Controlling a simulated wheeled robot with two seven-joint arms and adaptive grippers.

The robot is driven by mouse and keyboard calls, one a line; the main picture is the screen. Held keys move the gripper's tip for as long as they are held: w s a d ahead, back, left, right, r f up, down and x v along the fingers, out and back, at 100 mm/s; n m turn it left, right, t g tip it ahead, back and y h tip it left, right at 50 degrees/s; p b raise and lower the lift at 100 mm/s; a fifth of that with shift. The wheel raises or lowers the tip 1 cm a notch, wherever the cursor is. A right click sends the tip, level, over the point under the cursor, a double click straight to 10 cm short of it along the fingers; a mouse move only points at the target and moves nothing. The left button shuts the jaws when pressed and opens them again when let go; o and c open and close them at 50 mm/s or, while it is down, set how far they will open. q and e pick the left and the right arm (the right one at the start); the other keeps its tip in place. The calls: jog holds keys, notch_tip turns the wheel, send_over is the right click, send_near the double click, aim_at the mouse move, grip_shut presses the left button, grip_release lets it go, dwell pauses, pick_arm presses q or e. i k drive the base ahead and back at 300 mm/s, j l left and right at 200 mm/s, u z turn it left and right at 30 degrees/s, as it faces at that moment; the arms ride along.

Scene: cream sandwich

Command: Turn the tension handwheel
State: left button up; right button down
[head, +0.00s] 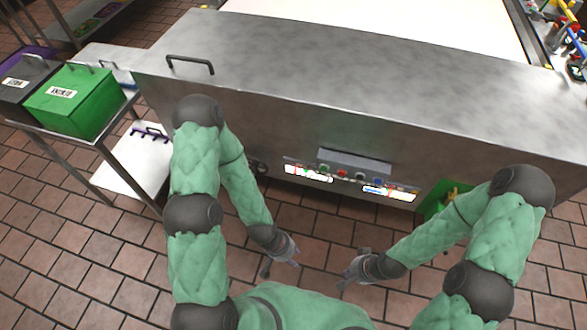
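A small dark round part (258,167) shows on the front of the steel machine, just right of my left forearm. It may be the tension handwheel, but it is partly hidden and too small to be sure. My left gripper (280,266) hangs low in front of the machine, below and apart from that part. My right gripper (352,270) is at a similar height to its right, also clear of the machine. The fingers of both grippers look spread, with nothing between them.
The steel machine (350,65) spans the view, with a button panel (350,177) on its front and a handle (190,64) at top left. A green bin (432,200) sits low at right. Green (85,112) and dark boxes stand on a left cart. Tiled floor is free nearer me.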

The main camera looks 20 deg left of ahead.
aim_at(254, 166)
jog(key=u, duration=1.25)
